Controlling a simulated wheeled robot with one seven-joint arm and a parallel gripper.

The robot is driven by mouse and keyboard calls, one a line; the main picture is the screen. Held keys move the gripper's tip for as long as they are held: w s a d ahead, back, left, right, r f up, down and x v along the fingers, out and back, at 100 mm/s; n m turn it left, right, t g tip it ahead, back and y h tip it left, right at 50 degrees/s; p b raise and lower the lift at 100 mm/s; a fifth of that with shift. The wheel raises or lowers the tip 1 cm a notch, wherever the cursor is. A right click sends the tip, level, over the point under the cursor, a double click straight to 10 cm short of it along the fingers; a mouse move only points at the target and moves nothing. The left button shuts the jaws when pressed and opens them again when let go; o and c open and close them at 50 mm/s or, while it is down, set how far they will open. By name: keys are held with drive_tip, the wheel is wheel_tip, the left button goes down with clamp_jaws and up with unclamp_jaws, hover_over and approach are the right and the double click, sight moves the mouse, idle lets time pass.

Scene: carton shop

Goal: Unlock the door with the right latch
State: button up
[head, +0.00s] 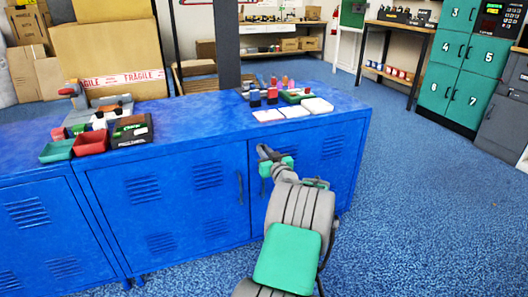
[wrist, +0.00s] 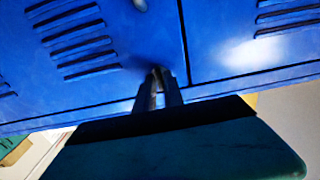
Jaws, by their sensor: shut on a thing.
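The blue cabinet (head: 130,178) has a left door (head: 180,215) with a vertical handle and a right door (head: 335,165), both flush with the front. My gripper (head: 264,153) is at the top of the right door, close to the seam between the doors. In the wrist view my gripper (wrist: 158,77) is shut against the blue door beside the dark seam, on a small grey piece, seemingly the right latch. The fingers hide most of it. A grey end of a handle (wrist: 140,4) shows at the top edge of that view. My arm hides part of the right door.
The cabinet top holds a red tray (head: 91,141), a green tray (head: 57,151), white cards (head: 293,111) and several small items. A dark post (head: 227,45) rises behind it. Blue carpet (head: 425,210) is clear at right, before teal lockers (head: 465,65).

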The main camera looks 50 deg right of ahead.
drive_tip(key=shift+m, duration=0.3)
clamp_jaws()
drive_tip(key=m+p, duration=0.3)
drive_tip(key=m, duration=0.5)
drive_tip(key=m+p, duration=0.4)
drive_tip(key=m, duration=0.5)
drive_tip(key=shift+s+d+f+p, duration=0.1)
drive_tip(key=shift+d+p, duration=0.05)
drive_tip(key=shift+p, duration=0.15)
drive_tip(key=shift+m, duration=0.3)
drive_tip(key=o, duration=0.6)
unclamp_jaws()
